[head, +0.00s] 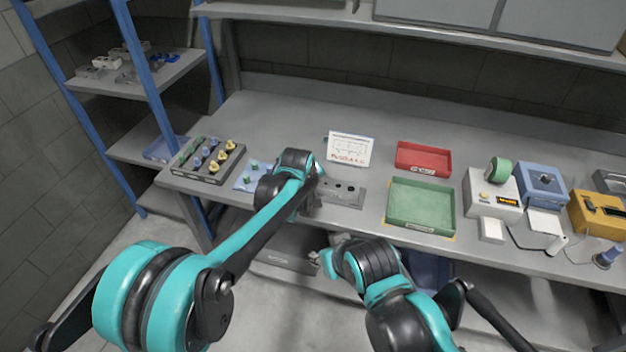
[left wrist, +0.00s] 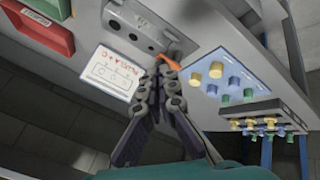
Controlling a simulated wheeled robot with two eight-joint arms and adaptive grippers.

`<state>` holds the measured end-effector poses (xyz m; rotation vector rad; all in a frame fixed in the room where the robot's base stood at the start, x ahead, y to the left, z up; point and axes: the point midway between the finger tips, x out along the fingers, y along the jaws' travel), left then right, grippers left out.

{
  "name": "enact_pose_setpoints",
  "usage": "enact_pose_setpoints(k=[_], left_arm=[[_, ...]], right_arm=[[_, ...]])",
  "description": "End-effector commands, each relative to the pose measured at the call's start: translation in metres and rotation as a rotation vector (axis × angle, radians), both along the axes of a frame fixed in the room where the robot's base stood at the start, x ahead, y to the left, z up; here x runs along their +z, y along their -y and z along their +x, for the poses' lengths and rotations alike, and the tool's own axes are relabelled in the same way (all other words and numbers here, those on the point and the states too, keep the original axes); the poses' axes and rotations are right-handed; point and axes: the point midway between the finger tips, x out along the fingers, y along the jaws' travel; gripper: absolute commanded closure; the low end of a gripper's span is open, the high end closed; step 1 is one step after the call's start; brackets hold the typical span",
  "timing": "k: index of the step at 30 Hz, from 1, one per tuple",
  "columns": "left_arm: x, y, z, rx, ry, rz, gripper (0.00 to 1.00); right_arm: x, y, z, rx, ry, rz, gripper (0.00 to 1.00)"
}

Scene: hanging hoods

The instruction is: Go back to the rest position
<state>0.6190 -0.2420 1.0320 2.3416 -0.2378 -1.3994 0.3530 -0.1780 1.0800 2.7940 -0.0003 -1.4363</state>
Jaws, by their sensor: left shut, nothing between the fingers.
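My left arm reaches over the bench in the head view. Its gripper is mostly hidden there behind its own wrist, left of the grey block with holes (head: 343,192). In the left wrist view my left gripper (left wrist: 166,77) is shut and empty, its fingertips close together. A small orange piece (left wrist: 167,62) shows just beyond the tips; whether they touch it I cannot tell. The grey block (left wrist: 140,25) lies beyond. My right gripper (head: 318,260) is low in front of the bench edge; its finger opening is too small to make out.
A card (head: 348,149) reading "PLUG A + C" stands behind the block. A light blue mat (left wrist: 225,78) with coloured pegs and a peg rack (head: 207,160) are at left. Red (head: 423,159) and green (head: 420,205) trays and several devices are right. A blue-posted shelf (head: 140,70) stands far left.

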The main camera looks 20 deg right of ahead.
Motion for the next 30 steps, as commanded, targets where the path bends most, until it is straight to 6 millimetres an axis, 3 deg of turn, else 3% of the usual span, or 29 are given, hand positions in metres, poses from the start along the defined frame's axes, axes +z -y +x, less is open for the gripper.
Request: enact_pose_setpoints(k=[7,11,14,16,21,26,30], left_arm=[[0.001,-0.002,0.0,0.0,0.001,0.001,1.0],[0.015,-0.031,-0.002,0.003,0.013,0.019,1.0],[0.035,-0.08,-0.01,0.005,0.032,0.052,1.0],[0.05,-0.123,-0.022,0.005,0.048,0.084,1.0],[0.073,-0.222,-0.066,0.0,0.082,0.167,1.0],[0.074,-0.301,-0.123,-0.005,0.106,0.248,1.0],[0.06,-0.357,-0.178,-0.012,0.118,0.319,1.0]], right_arm=[[0.0,0.0,0.0,0.0,0.0,0.0,0.6],[-0.003,0.0,0.0,0.0,0.0,0.0,0.6],[-0.006,0.0,0.0,0.0,0.0,0.0,0.6],[-0.01,0.0,0.0,0.0,0.0,0.0,0.6],[-0.017,0.0,0.0,0.0,0.0,0.0,0.6],[-0.023,0.0,0.0,0.0,0.0,0.0,0.6],[-0.029,0.0,0.0,0.0,0.0,0.0,0.6]])
